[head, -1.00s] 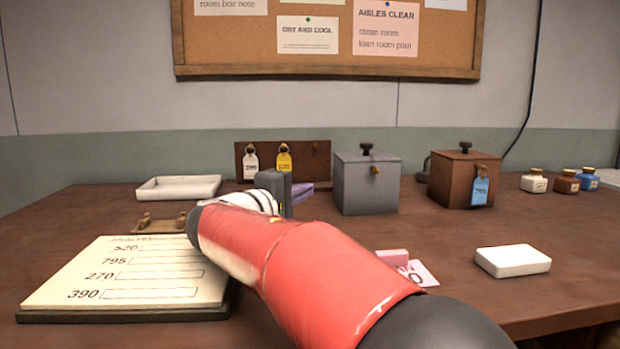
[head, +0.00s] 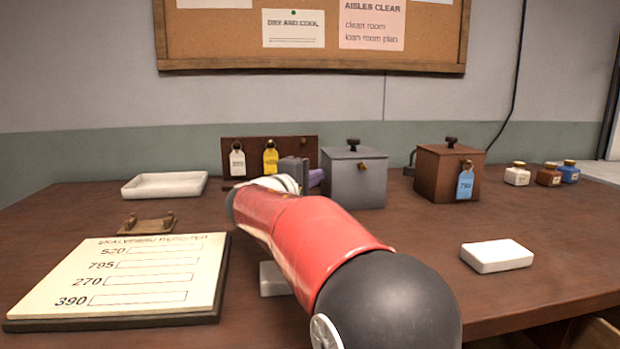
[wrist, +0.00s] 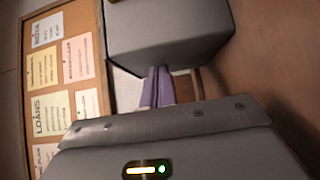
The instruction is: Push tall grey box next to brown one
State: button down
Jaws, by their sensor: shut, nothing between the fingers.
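The grey box (head: 354,182), with a dark knob on its lid and a brass fitting on its front, stands upright at the middle back of the table. The brown box (head: 446,175), with a knob and a blue tag, stands to its right across a small gap. My gripper (head: 316,178) is left of the grey box, its lilac fingers shut and empty, at or very near the box's left side. In the wrist view the fingers (wrist: 158,85) point at the grey box (wrist: 165,38) and reach its edge; I cannot tell if they touch.
Behind my gripper stands a brown tag rack (head: 230,153). A white tray (head: 165,185), brown stand (head: 147,224) and number board (head: 130,270) are left. A white block (head: 497,256) is front right; small jars (head: 548,175) stand beyond the brown box. A dark object shows between the boxes.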

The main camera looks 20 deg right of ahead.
aim_at(369, 174)
jog(key=shift+s+d+f+b, duration=0.1)
jog(key=shift+d+f+b, duration=0.05)
jog(key=shift+d+b, duration=0.3)
jog(key=s+d+b, duration=0.1)
jog(key=d+b, duration=0.1)
jog(key=d, duration=0.1)
jog(key=s+d+b, duration=0.1)
jog(key=d, duration=0.3)
jog(key=d+b, duration=0.2)
jog(key=d, duration=0.1)
jog(key=shift+s+d+b, duration=0.35)
jog(key=shift+s+d, duration=0.05)
jog(key=shift+d, duration=0.2)
jog(key=shift+s, duration=0.1)
